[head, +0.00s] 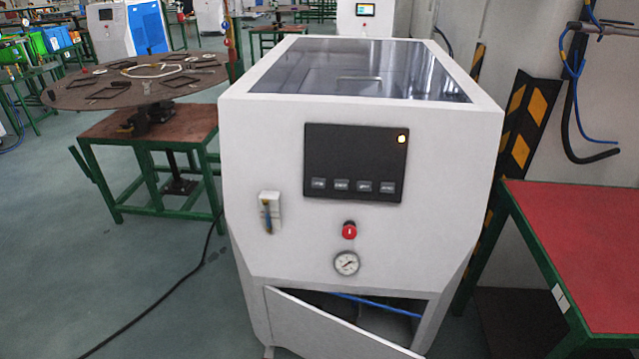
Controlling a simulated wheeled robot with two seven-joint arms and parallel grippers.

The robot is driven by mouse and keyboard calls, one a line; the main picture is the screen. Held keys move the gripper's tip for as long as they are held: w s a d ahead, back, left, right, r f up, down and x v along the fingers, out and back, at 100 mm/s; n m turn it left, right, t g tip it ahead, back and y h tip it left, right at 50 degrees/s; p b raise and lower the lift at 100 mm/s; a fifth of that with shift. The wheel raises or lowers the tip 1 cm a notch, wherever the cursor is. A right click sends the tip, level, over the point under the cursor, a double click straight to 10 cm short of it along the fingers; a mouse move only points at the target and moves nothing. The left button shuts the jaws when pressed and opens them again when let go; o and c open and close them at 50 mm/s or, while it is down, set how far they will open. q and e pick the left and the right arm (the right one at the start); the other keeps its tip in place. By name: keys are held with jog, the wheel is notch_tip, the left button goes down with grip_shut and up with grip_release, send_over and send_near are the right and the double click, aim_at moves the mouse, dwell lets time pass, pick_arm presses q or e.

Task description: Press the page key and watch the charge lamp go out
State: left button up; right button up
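The white gas generator (250,160) stands in the middle of the head view, its front facing me. A black control panel (354,156) is set in its upper front. A row of several small grey keys (342,185) runs along the panel's lower edge; their labels are too small to read, so I cannot tell which is the page key. Neither of my grippers is in view.
A lower front door (330,325) hangs tilted open. A red-topped table (580,250) stands right, a round table (100,95) left. A black cable crosses the floor.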

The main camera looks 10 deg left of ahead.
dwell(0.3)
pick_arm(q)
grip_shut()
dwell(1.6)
